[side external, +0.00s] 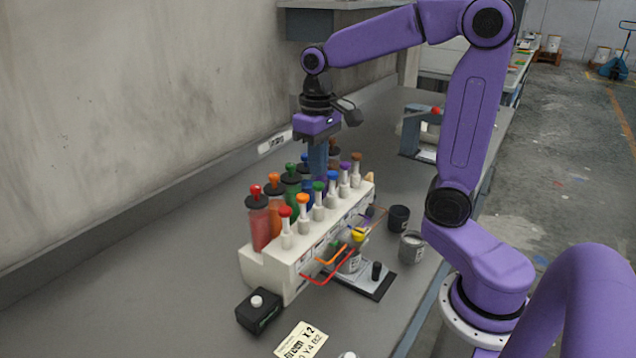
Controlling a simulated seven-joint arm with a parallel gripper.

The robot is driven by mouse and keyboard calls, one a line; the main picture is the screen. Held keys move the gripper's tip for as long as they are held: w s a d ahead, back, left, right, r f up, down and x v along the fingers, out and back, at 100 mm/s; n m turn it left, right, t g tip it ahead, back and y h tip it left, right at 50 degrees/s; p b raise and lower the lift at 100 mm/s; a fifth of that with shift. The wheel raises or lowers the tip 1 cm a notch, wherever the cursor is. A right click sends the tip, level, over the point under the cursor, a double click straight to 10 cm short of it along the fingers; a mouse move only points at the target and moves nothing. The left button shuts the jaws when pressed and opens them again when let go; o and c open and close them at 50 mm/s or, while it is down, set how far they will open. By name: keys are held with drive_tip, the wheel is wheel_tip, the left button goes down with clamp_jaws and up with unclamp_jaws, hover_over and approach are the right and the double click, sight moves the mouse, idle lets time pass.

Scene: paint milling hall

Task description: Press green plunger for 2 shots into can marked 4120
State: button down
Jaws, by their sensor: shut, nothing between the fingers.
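A white dispenser block (272,268) stands on the bench with a front row of coloured-knob plungers and a back row of coloured bottles. The green plunger (318,188) is in the front row, between the orange and blue ones. My gripper (318,176) is shut and empty, pointing down over the back part of the dispenser, near the blue plunger (332,177). I cannot tell whether it touches anything. A can (351,263) sits under the coloured outlets at the front, partly hidden. Another grey can (412,248) stands to the right. The number 4120 is not readable on either.
A dark cup (398,217) stands behind the grey can. A black box with a white button (258,310) sits at the dispenser's near left end. A card (301,341) reading "Green X2" lies in front. The bench left of the dispenser is clear up to the wall.

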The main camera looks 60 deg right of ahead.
drive_tip(key=shift+r, duration=2.15)
drive_tip(key=s+a+f+n, duration=0.3)
drive_tip(key=s+f+n, duration=0.2)
drive_tip(key=s, duration=0.5)
drive_tip(key=s+a+f+n, duration=0.4)
drive_tip(key=s+n, duration=0.3)
drive_tip(key=s, duration=0.3)
drive_tip(key=shift+s+a+f+n, duration=0.3)
drive_tip(key=shift+s+f, duration=0.05)
drive_tip(key=shift+f, duration=0.5)
